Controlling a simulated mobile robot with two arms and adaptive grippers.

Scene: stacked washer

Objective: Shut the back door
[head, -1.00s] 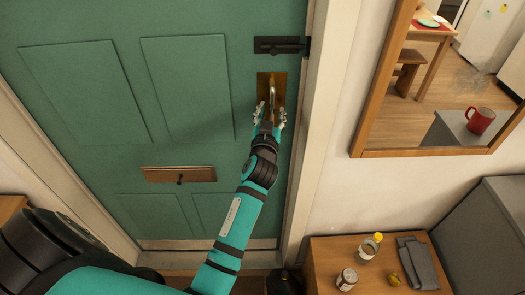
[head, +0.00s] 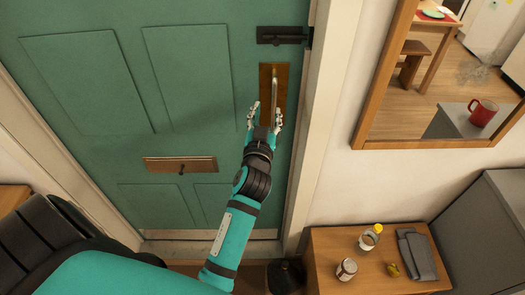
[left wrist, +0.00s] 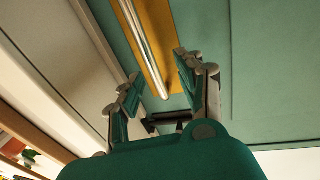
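The green back door (head: 110,80) fills the left of the head view and sits flush in its white frame, with no gap that I can see. A pull handle on a brass plate (head: 281,75) is near its right edge; it also shows in the left wrist view (left wrist: 146,45). My left gripper (head: 265,112) is open at the lower end of the handle. Its fingers are spread to either side and are not closed on the handle. In the left wrist view the gripper (left wrist: 158,85) is empty. My right gripper is not in view.
A black bolt (head: 282,35) is above the handle, and a brass letter plate (head: 180,164) is lower left. A wooden cabinet (head: 330,285) with a jar, a bottle and a cloth stands at the lower right. A mirror (head: 440,145) hangs above it.

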